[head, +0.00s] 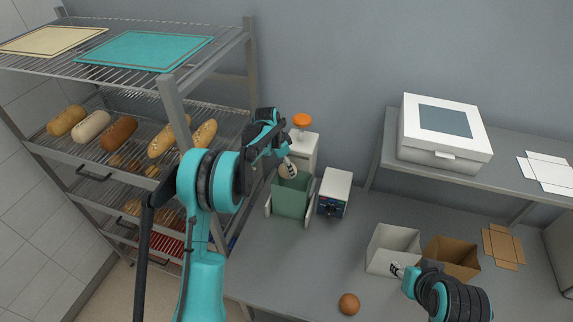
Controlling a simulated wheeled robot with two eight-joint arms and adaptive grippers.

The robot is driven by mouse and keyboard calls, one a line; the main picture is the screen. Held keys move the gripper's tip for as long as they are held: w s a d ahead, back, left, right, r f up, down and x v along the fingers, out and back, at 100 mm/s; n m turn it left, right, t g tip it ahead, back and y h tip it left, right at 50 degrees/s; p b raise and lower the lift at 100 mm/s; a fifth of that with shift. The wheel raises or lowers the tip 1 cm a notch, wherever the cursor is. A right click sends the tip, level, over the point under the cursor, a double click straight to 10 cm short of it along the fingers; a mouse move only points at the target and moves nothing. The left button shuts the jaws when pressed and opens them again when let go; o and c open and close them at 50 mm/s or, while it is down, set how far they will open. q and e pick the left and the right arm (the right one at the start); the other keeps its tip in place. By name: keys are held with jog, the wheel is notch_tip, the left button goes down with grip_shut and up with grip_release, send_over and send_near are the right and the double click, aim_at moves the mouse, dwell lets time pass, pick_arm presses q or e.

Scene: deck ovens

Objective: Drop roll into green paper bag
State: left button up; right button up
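The green paper bag (290,204) stands upright and open on the counter, between light side pieces. My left gripper (290,167) reaches down over its mouth. A tan roll (284,172) is at the fingertips, at the level of the bag's rim, and appears gripped; the fingers partly cover it. A darker brown roll (349,304) lies on the counter near the front. My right gripper (397,269) is in front of the white paper bag, low over the counter; its opening is too small to judge.
A white bag (391,240) and a brown bag (455,252) stand at right. A small device (335,192) stands right beside the green bag. The wire rack (180,110) with breads is at left. A shelf with a white box (443,145) overhangs the back right.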

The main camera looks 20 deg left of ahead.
aim_at(286, 172)
pick_arm(q)
notch_tip(286, 172, down, 3)
jog(key=shift+f+b, duration=0.15)
jog(key=shift+b, duration=0.4)
jog(key=o, duration=1.1)
jog(key=v, duration=1.2)
jog(key=shift+w, duration=0.1)
